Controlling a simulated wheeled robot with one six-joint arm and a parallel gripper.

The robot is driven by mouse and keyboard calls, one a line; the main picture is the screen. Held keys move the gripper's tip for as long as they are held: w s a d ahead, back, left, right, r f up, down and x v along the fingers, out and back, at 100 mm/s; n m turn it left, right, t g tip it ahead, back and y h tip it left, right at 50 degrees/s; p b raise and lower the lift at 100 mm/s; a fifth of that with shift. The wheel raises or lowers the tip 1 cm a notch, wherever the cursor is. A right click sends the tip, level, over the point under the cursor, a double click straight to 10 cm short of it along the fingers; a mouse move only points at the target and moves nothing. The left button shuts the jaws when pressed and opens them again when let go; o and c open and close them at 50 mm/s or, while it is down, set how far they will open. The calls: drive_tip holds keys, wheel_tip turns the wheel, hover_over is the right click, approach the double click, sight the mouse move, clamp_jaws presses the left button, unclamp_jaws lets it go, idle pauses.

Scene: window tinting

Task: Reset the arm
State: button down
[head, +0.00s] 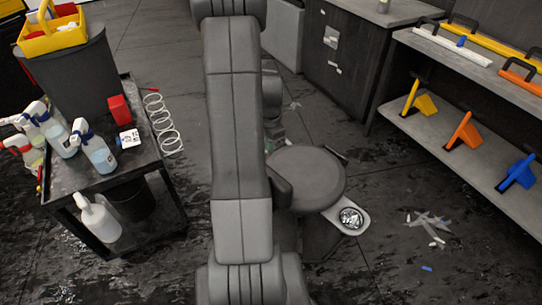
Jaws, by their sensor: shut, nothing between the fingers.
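My arm fills the middle of the head view, rising from the bottom edge to the top edge as one long grey link. More of my arm shows just behind its right side, folded downward. My gripper cannot be made out; its fingers are hidden behind the arm or out of view.
A round dark stool (305,178) with a small dish (351,218) stands just right of my arm. A cart (110,175) with spray bottles (98,150) and a bin (75,72) is left. Tool shelves (430,110) stand right. Scraps (430,222) litter the floor.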

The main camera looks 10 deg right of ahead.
drive_tip(key=shift+r, duration=1.2)
drive_tip(key=shift+f, duration=0.15)
wheel_tip(320, 180, down, 12)
drive_tip(key=shift+d+f+b, duration=0.1)
drive_tip(key=shift+f+b, duration=0.15)
drive_tip(key=shift+b, duration=0.45)
drive_tip(key=shift+f, duration=0.45)
